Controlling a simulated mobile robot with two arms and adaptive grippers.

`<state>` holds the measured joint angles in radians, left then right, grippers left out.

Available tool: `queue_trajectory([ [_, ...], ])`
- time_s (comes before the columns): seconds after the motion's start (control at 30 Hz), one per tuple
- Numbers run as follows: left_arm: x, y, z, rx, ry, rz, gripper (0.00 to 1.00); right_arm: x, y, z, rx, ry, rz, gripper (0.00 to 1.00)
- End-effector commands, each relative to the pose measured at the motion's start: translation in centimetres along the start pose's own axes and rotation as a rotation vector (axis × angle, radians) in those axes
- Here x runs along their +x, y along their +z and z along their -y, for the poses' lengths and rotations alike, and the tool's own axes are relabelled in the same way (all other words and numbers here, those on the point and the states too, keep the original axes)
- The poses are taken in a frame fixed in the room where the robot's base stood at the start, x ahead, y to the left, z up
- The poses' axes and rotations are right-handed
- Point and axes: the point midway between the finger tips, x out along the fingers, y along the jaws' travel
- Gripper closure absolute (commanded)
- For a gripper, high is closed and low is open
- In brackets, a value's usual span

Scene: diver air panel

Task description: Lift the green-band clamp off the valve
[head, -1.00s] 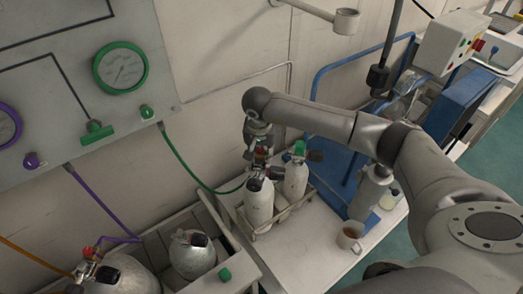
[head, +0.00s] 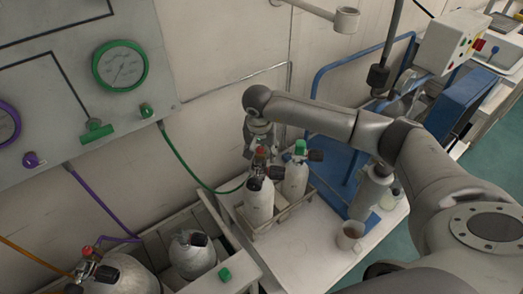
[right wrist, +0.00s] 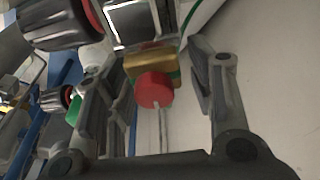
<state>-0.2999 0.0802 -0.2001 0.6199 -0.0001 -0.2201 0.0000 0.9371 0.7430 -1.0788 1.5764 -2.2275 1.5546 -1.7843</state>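The clamp (right wrist: 150,64) is a brass-coloured block with a red knob (right wrist: 155,90) and a little green at its side. It sits at the valve on top of the nearer white cylinder (head: 259,201), where a green hose (head: 205,180) arrives. In the right wrist view the valve's metal body (right wrist: 145,22) is just beyond it. My right gripper (head: 260,150) is at the clamp. The right wrist view shows its two fingers (right wrist: 163,85) apart, with the red knob between them and a gap at the right. Contact on the left side is unclear. My left gripper is out of view.
A second white cylinder (head: 296,178) with a green top stands close behind, in the same rack (head: 283,215). The gauge panel (head: 60,125) is on the left wall. Other cylinders are at lower left.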

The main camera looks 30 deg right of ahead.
Motion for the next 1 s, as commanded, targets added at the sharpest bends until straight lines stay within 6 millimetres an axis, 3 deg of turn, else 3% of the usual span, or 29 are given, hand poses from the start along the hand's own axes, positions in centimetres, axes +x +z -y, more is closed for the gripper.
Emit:
queue_trajectory([
  [0.37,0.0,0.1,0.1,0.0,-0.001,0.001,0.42,-0.3,0.1,0.0,-0.001,0.001,0.001,0.46],
  [0.47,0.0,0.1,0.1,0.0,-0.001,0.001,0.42,-1.6,0.0,0.0,-0.002,0.0,-0.001,0.46],
  [0.8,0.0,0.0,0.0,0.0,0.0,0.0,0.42,-8.7,-0.1,0.0,-0.001,-0.002,-0.003,0.46],
  [1.0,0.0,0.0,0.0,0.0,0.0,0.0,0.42,-11.3,0.0,0.0,0.0,0.0,0.0,0.46],
])
